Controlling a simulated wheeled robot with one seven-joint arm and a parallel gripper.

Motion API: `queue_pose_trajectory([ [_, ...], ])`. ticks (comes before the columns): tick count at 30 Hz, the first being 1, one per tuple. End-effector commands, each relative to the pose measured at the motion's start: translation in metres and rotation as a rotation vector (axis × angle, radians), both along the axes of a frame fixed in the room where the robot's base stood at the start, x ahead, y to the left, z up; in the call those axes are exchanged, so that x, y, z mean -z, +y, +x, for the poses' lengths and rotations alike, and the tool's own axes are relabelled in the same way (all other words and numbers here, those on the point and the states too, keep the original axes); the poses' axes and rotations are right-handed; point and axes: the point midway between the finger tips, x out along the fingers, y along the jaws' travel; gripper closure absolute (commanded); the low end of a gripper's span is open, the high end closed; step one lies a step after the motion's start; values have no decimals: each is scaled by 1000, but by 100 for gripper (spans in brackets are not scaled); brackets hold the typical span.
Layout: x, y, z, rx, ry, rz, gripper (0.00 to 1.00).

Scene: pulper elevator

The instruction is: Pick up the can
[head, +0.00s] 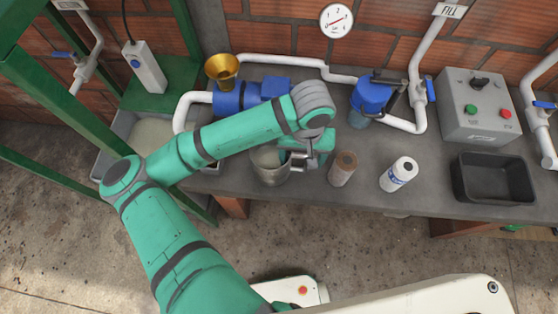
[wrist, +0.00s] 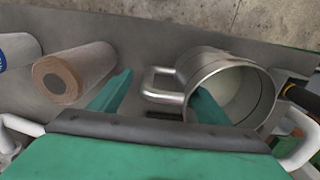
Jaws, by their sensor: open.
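A grey metal can (head: 270,177) with a side handle stands upright near the counter's front edge in the head view. In the wrist view the can (wrist: 192,68) is at the right, with its open mouth and its handle (wrist: 160,78) showing. My gripper (wrist: 160,98) is open, with the handle in the gap between its two fingers. The right finger overlaps the can's mouth; whether it is inside the rim I cannot tell. In the head view my gripper (head: 305,157) is at the can's right side, partly hidden by my wrist.
A brown-topped cylinder (head: 342,170) stands close to the right of my gripper, and a white cylinder (head: 398,175) with a blue label stands farther right. A black tray (head: 462,197) is at the right. A blue pump (head: 240,100) and a blue-topped filter (head: 371,95) stand behind.

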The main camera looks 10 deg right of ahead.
Motion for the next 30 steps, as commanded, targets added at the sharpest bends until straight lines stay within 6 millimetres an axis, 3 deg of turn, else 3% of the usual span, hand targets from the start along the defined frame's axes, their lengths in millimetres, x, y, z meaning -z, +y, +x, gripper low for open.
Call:
queue_pose_trajectory([
  [10, 43, 6, -1, -1, 2, 2, 30],
  [20, 50, 5, -1, 1, 0, 0, 30],
  [29, 50, 5, -1, 1, 0, 0, 100],
  [30, 49, 5, -1, 1, -1, 0, 100],
])
